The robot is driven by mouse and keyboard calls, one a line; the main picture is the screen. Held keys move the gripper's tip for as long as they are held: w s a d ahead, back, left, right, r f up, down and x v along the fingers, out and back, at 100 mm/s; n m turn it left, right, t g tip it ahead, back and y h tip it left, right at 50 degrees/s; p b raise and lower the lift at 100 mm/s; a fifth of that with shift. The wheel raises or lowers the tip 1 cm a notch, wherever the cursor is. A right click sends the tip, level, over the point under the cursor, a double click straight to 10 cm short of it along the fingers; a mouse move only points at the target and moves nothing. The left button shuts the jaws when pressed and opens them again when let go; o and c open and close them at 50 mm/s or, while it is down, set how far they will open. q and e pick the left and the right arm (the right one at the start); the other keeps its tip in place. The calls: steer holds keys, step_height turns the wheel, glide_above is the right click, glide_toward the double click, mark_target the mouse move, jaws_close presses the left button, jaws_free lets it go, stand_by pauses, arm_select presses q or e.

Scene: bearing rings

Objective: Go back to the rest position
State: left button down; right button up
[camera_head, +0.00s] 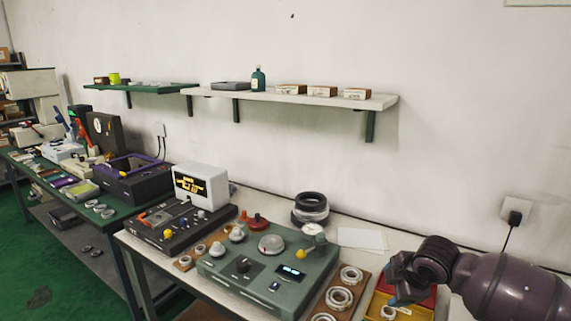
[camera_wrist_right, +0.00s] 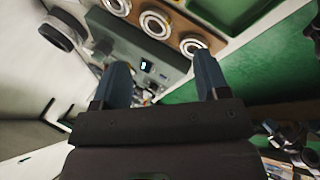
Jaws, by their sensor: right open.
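My right arm comes in from the lower right in the head view, and its gripper (camera_head: 398,293) hangs over the yellow and red bins at the table's right end. In the right wrist view the two blue-grey fingers of this gripper (camera_wrist_right: 165,85) stand wide apart with nothing between them. Bearing rings (camera_head: 340,298) lie in a row on a brown wooden board (camera_head: 328,310); they also show in the right wrist view (camera_wrist_right: 155,25). My left gripper is in neither view.
A green-grey measuring device (camera_head: 230,280) with a dial stands left of the rings. Black and grey rings (camera_head: 311,208) are stacked behind it. A yellow bin (camera_head: 378,307) lies below my right gripper. A wall shelf (camera_head: 380,101) hangs above. White paper (camera_head: 362,238) lies on bare tabletop.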

steer(key=s+a+f+m+t+y, duration=0.2)
steer(key=s+a+m+t+y, duration=0.2)
steer(key=a+m+t, duration=0.3)
steer(key=s+d+f+m+h, duration=0.3)
steer(key=s+f, duration=0.6)
steer(key=s, duration=0.3)
steer(key=s+d+f+m+g+h, duration=0.1)
steer(key=s+d+f+m+h, duration=0.2)
steer(key=s, duration=1)
steer(key=d+f+m, duration=0.3)
steer(key=f, duration=0.2)
steer(key=shift+s+d+f+m, duration=0.2)
steer(key=shift+f+m, duration=0.1)
steer(key=shift+f, duration=0.05)
